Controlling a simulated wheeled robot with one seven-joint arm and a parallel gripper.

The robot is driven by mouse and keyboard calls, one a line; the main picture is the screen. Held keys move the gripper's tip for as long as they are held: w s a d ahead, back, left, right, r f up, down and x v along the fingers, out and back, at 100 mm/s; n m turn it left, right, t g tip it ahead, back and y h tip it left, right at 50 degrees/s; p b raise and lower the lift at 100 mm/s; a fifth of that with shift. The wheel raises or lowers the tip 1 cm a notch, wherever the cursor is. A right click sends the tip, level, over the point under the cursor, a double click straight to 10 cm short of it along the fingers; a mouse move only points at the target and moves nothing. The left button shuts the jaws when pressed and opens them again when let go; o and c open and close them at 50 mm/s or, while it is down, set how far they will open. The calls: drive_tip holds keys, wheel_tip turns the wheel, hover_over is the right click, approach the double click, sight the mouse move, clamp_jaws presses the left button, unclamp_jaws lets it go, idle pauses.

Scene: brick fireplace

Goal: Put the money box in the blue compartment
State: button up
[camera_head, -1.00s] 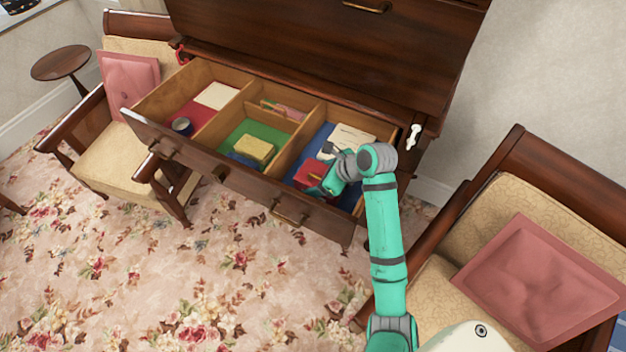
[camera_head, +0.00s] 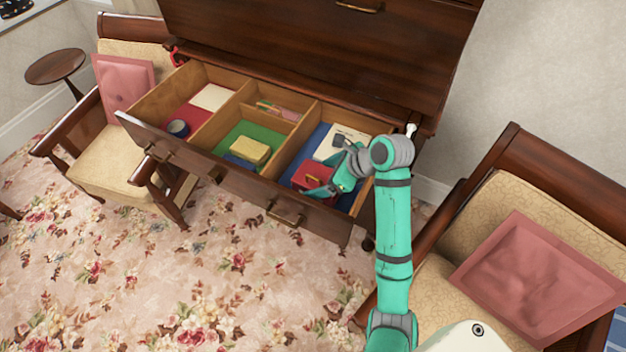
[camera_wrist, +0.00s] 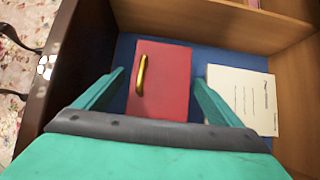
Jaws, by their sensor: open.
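The red money box (camera_head: 313,176) with a gold handle lies in the blue compartment (camera_head: 297,157) at the right end of the open drawer. It also shows in the wrist view (camera_wrist: 172,80), resting on the blue floor (camera_wrist: 124,48). My gripper (camera_head: 326,190) is at the box in the head view. In the wrist view my gripper (camera_wrist: 160,82) is open, one finger on each side of the box, with a narrow gap visible at the right finger. I cannot tell whether the left finger touches it.
White paper (camera_wrist: 243,97) lies beside the box in the same compartment. The green compartment (camera_head: 240,135) holds a yellow block (camera_head: 249,150); the red compartment (camera_head: 185,113) holds a dark round item (camera_head: 178,128). An armchair (camera_head: 500,240) stands at the right.

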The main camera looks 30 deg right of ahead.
drive_tip(key=v, duration=0.6)
drive_tip(key=shift+s+d+r, duration=0.1)
drive_tip(key=shift+d+r, duration=0.05)
drive_tip(key=shift+r, duration=0.1)
